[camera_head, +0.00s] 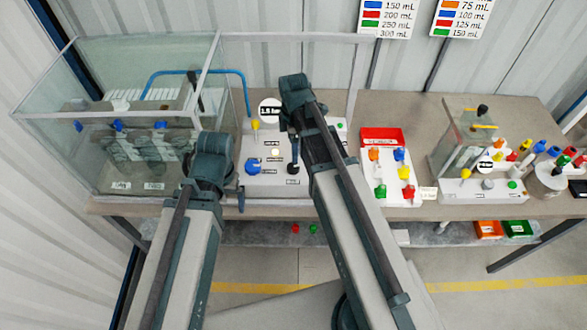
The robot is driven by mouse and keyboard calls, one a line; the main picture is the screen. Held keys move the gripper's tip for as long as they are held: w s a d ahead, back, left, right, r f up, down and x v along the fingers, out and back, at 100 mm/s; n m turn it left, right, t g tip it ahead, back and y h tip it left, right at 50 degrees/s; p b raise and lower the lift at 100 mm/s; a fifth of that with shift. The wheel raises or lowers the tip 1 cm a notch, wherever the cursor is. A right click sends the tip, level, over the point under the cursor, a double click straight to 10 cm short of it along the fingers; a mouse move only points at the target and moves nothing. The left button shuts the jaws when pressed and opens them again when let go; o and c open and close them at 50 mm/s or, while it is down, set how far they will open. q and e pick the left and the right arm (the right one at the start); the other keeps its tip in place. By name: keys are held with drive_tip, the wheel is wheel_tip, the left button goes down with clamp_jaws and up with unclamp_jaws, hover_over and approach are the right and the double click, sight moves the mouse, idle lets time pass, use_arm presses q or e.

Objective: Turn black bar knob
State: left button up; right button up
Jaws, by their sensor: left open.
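A black knob (292,169) sits low on the white control panel (268,184) in the middle of the table; its bar shape is too small to make out. My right arm passes just right of it, and my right gripper (293,140) is above and close to the knob. Contact cannot be told, and its jaws are mostly hidden by the arm. My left gripper (190,166) is open, in front of the glass tank and left of the panel, apart from the knob.
The panel also carries a blue knob (253,166), a yellow knob (255,125) and a round gauge (270,111). A glass tank (60,108) with pumps stands left. A white board with coloured knobs (389,180) and a smaller unit (482,190) stand right.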

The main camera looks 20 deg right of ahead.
sight(294, 167)
wheel_tip(294, 167, down, 9)
drive_tip(key=b, duration=0.8)
drive_tip(key=shift+f, duration=0.1)
drive_tip(key=shift+c, duration=0.3)
clamp_jaws()
drive_tip(key=shift+m, duration=0.3)
